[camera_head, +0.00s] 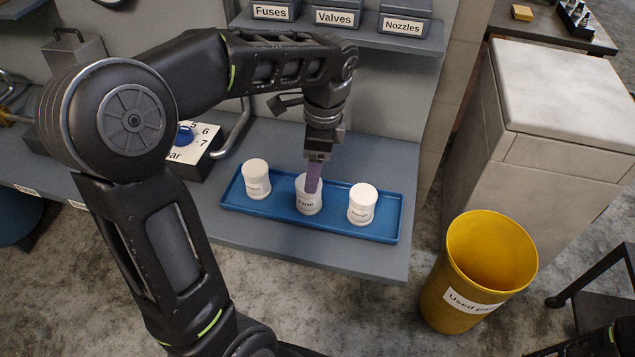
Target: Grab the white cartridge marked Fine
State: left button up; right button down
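The white cartridge marked "Fine" (308,203) stands upright in the middle of a blue tray (235,204) on the grey shelf. Two similar white cartridges stand in the same tray, one on its left (256,179) and one on its right (361,204). Their labels are too small to read surely. My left gripper (313,184) points down at the Fine cartridge. Its purplish finger covers part of the cartridge's top. I see the fingers nearly edge-on, so their gap and any grip are hidden. My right gripper is not in view.
Above is a shelf with bins labelled Fuses (272,11), Valves (337,18) and Nozzles (403,25). A numbered dial box (197,158) sits left of the tray. A yellow bin (460,275) stands on the floor at right, before a grey cabinet (540,160).

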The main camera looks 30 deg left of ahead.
pick_arm(q)
jog(key=shift+s+r, duration=0.1)
jog(key=shift+s, duration=0.05)
jog(key=shift+a+f, duration=0.2)
jog(key=shift+f, duration=1.15)
jog(key=shift+s, duration=0.1)
jog(key=f, duration=0.3)
jog(key=f+p, duration=0.1)
jog(key=f, duration=0.1)
jog(key=shift+s+a+f, duration=0.1)
jog(key=shift+s+a, duration=0.15)
jog(key=shift+a, duration=0.05)
jog(key=shift+c, duration=0.3)
jog(key=c, duration=1.1)
jog(key=shift+r, duration=0.2)
